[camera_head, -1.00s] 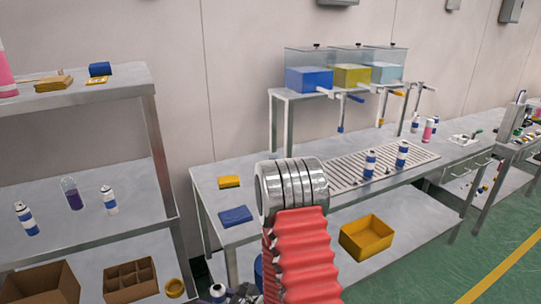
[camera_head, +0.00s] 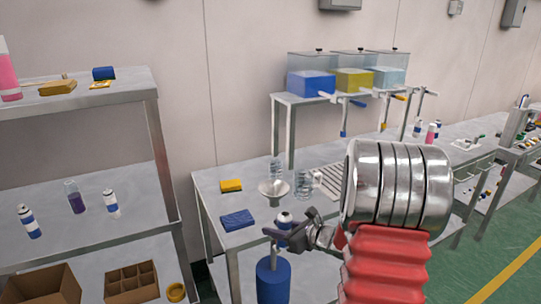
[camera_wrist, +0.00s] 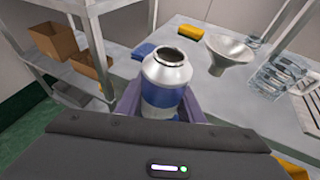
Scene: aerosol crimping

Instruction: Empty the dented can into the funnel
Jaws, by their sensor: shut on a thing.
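My gripper (camera_wrist: 162,108) is shut on a silver and blue can (camera_wrist: 166,75), one purple jaw on each side. The can's open top faces the wrist camera, and I cannot make out a dent. The can (camera_head: 285,217) also shows in the head view, roughly upright. The metal funnel (camera_head: 274,188) has a wide bowl and stands at the near workbench, just behind and above the can in that view. In the wrist view the funnel (camera_wrist: 229,55) is to the right of the can and apart from it. Where its spout leads is hidden.
A blue cloth (camera_head: 237,220) and a yellow sponge (camera_head: 231,185) lie left on the bench. A blue drum (camera_head: 272,279) stands below. Shelving (camera_head: 90,190) with cans and boxes is at left.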

